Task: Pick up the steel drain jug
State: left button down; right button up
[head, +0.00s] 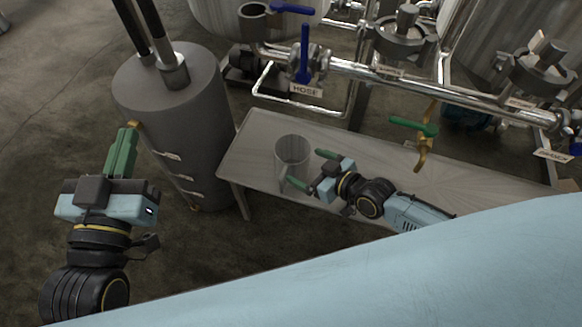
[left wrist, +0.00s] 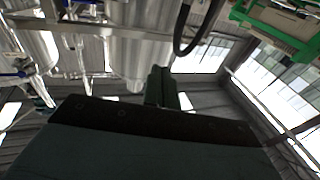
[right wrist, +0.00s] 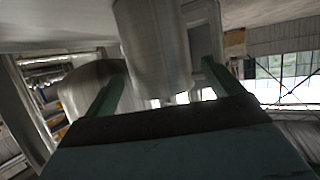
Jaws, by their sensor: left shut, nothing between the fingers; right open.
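The steel drain jug (head: 292,152), a plain grey open-topped cylinder, stands upright on the low metal bench near its left end. My right gripper (head: 302,170) is open, with its green fingers pointing toward the jug from the lower right. The jug (right wrist: 152,45) shows in the right wrist view ahead of and between the two fingers. I cannot tell whether either finger touches it. My left gripper (head: 131,130) is shut and empty, left of the bench and beside the grey cylindrical tank. Its closed fingers (left wrist: 161,85) also show in the left wrist view.
The bench (head: 255,135) extends to the right under pipework with a blue-handled valve (head: 304,55) above a HOSE label. A brass tap with a green handle (head: 412,126) hangs over the bench right of the jug. The grey tank (head: 170,100) stands left of the bench.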

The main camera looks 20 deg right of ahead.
aim_at(281, 154)
jog(key=shift+b+x, duration=0.35)
jog(key=shift+x, duration=0.45)
jog(key=b+x, duration=0.2)
jog(key=x, duration=0.1)
jog(key=shift+w+f+b, duration=0.15)
jog(key=shift+f+b, duration=0.15)
jog(key=shift+f, duration=0.1)
jog(key=shift+w+a+f+b, duration=0.15)
jog(key=shift+w+a+b, duration=0.15)
jog(key=shift+w, duration=0.3)
pick_arm(q)
jog(key=s+r+t+h, duration=0.2)
jog(key=s+r+t, duration=0.2)
jog(key=r+t, duration=0.3)
jog(key=shift+r+t, duration=0.3)
jog(key=shift+a, duration=0.1)
pick_arm(e)
jog(key=c, duration=0.8)
